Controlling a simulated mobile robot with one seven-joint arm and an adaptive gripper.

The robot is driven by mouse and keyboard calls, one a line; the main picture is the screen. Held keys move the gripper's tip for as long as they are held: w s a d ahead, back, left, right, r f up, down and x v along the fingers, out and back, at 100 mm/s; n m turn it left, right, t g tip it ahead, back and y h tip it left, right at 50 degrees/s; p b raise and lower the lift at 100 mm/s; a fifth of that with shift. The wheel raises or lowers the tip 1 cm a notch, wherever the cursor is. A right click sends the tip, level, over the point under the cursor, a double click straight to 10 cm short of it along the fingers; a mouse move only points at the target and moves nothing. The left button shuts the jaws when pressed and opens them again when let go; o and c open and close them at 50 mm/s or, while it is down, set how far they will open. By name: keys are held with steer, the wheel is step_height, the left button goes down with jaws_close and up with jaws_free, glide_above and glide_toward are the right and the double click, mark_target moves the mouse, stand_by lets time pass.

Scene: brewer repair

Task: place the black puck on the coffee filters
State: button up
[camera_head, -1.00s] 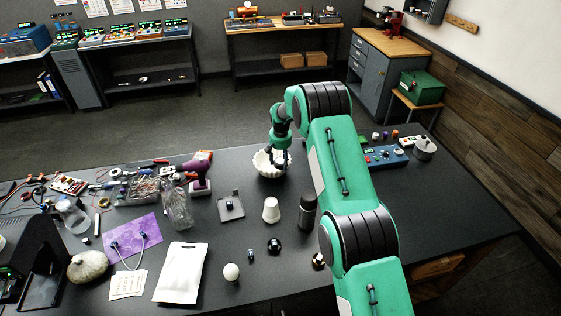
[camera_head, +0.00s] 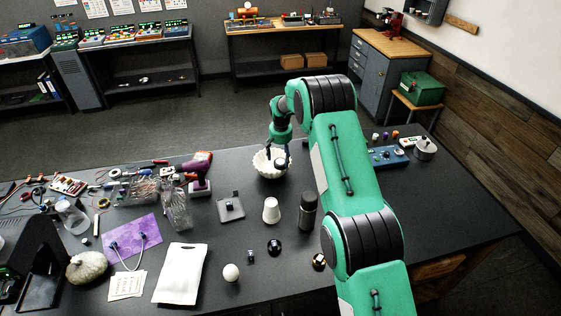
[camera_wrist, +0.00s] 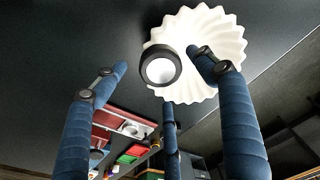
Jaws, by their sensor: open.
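The coffee filters (camera_head: 262,168) are a white fluted stack, open side up, on the dark table. They also show in the wrist view (camera_wrist: 224,38). The black puck (camera_head: 280,163), dark-rimmed with a pale round face, shows inside the filters in the head view. In the wrist view the puck (camera_wrist: 147,56) overlaps the left part of the filters; its exact contact is hard to tell. My gripper (camera_head: 278,151) is just above the filters, fingers spread around the puck. In the wrist view its fingers (camera_wrist: 163,76) look apart from the puck.
A white cup (camera_head: 271,211), a dark cylinder (camera_head: 308,211) and a dark round thing (camera_head: 274,247) stand nearer. A small tray (camera_head: 231,208) lies to the left. A blue box (camera_head: 387,158) is to the right of my arm. The table's far edge runs just behind the filters.

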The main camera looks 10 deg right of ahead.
mark_target(281, 163)
step_height(281, 163, up, 8)
steer(key=b, duration=0.1)
steer(key=shift+s+r, duration=0.25)
steer(key=shift+s, duration=0.2)
steer(key=shift+a+r, duration=0.1)
stand_by(0.5)
steer(key=s+r+n+t, duration=0.1)
steer(key=s+r, duration=1.2)
steer(key=r, duration=0.2)
steer(key=s+r+t, duration=0.1)
steer(key=s+r, duration=1.2)
steer(key=r, duration=0.2)
steer(key=s+a+r+t, duration=0.1)
steer(key=s+r, duration=0.2)
steer(key=s, duration=0.6)
steer(key=s+r, duration=0.2)
steer(key=s, duration=0.8)
steer(key=s+f, duration=0.2)
steer(key=s, duration=0.7)
steer(key=s+f+n+t, duration=0.1)
steer(key=s+f, duration=0.1)
steer(key=s, duration=0.7)
steer(key=shift+s, duration=0.4)
